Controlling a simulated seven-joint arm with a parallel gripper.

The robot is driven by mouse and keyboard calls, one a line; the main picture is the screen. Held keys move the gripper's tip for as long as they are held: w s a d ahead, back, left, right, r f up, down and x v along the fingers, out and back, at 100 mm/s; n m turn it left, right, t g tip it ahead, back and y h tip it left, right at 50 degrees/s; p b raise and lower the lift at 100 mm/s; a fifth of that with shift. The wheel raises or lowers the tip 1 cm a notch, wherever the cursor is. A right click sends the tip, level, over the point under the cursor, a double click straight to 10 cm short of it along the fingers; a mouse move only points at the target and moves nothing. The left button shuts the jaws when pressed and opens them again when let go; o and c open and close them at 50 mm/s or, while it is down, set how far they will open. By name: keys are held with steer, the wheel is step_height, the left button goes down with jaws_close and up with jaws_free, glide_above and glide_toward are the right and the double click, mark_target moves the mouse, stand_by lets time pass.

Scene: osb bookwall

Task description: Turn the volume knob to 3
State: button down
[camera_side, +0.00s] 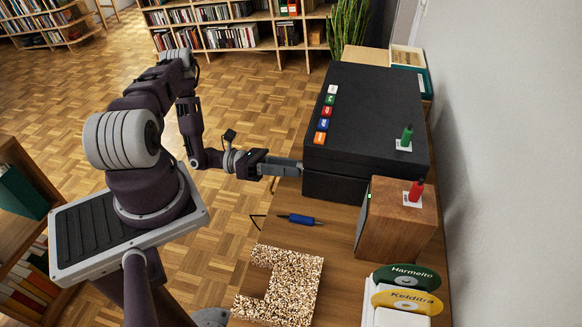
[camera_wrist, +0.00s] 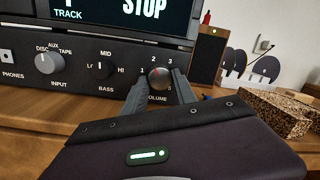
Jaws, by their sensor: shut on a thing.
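The volume knob (camera_wrist: 158,76) is a small round grey knob on the front panel of the black stereo unit (camera_side: 365,110), above the word VOLUME, with 1, 2 and 3 printed around its upper side. My gripper (camera_wrist: 161,79) is shut on the knob, one finger on each side. The knob's pointer cannot be made out. In the side view my gripper (camera_side: 298,166) reaches in level to the unit's front face; the knob is hidden there. The panel (camera_wrist: 25,55) also shows in the wrist view, with a display (camera_wrist: 130,12) reading TRACK and STOP above.
A wooden speaker (camera_side: 395,220) stands right of the unit. A blue pen-like tool (camera_side: 300,219) and a speckled block (camera_side: 280,285) lie on the wooden top in front.

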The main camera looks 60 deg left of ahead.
steer(key=m, duration=0.3)
steer(key=m+g, duration=0.1)
steer(key=m, duration=0.3)
steer(key=shift+w+a+h, duration=0.1)
steer(key=shift+h, duration=0.2)
steer(key=m, duration=0.5)
steer(key=shift+r+m+g, duration=0.1)
steer(key=shift+m+g, duration=0.3)
steer(key=c, duration=1)
jaws_free()
steer(key=shift+a, duration=0.1)
